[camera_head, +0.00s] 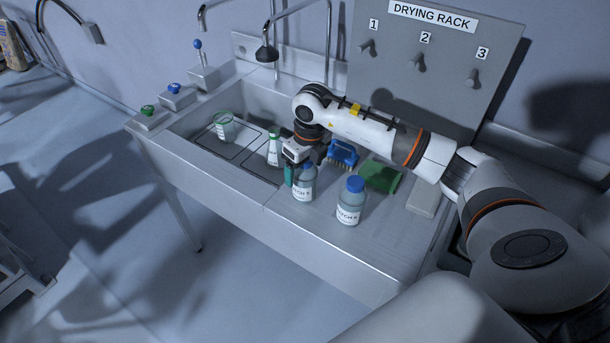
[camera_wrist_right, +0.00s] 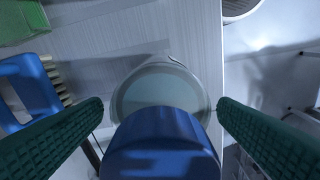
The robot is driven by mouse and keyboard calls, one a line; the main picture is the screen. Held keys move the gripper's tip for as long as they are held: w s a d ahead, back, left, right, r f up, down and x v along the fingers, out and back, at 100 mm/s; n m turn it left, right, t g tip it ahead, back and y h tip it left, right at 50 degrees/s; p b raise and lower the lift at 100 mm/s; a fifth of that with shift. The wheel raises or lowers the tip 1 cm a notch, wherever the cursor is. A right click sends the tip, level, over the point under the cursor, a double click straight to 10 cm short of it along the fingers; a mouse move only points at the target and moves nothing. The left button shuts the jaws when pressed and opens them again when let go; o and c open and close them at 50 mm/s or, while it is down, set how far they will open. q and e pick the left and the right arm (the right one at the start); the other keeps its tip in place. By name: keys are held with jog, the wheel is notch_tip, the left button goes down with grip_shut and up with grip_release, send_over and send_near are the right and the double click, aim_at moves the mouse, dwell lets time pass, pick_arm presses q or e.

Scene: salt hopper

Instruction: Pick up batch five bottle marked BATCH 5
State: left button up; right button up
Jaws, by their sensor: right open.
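Two blue-capped bottles with white BATCH labels stand upright on the steel counter. The left bottle (camera_head: 303,186) is at my right gripper (camera_head: 298,168); the right bottle (camera_head: 350,203) stands apart, nearer the front. Their label numbers are too small to read surely. In the right wrist view, a blue cap and clear bottle shoulder (camera_wrist_right: 158,98) lie between the green-padded fingers of my right gripper (camera_wrist_right: 161,112). The fingers are open, one on each side, with gaps to the bottle. My left gripper is out of view.
A blue brush (camera_head: 343,153) and green sponge (camera_head: 381,176) lie behind the bottles. The drying rack (camera_head: 430,65) stands behind. The counter's front edge is close.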

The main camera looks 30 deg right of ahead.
jog(key=shift+f, duration=0.25)
jog(key=shift+r, duration=0.1)
jog(key=c, duration=1.2)
